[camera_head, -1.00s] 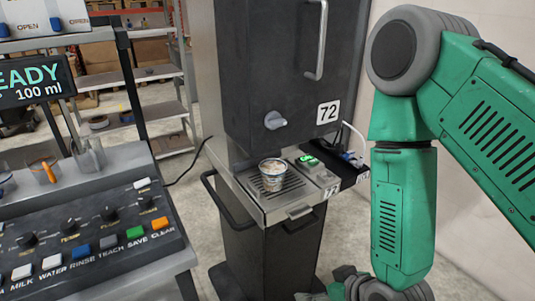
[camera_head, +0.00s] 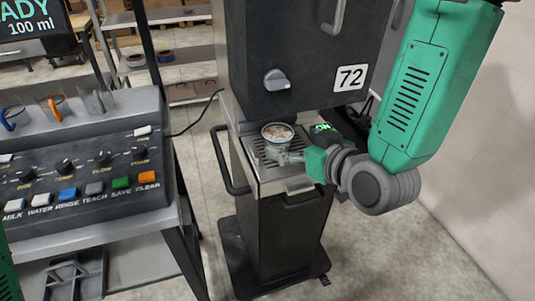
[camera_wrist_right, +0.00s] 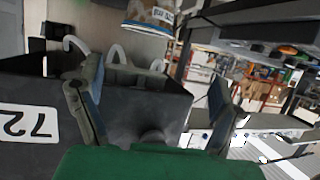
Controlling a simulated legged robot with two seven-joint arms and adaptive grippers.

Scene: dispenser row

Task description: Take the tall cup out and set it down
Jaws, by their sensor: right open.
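The cup (camera_head: 278,132), patterned and round-rimmed, stands upright on the drip tray (camera_head: 268,175) of the black dispenser marked 72. In the right wrist view the cup (camera_wrist_right: 150,18) shows at the top edge, partly cut off, with a printed label. I cannot tell whether a finger touches the cup. My left gripper is out of view.
The dispenser's black body (camera_head: 285,45) with a grey knob (camera_head: 276,80) overhangs the tray. A black handle bar (camera_head: 222,160) stands out on its left side. A control panel with buttons (camera_head: 75,180) stands at left. Open floor (camera_head: 400,260) lies at right.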

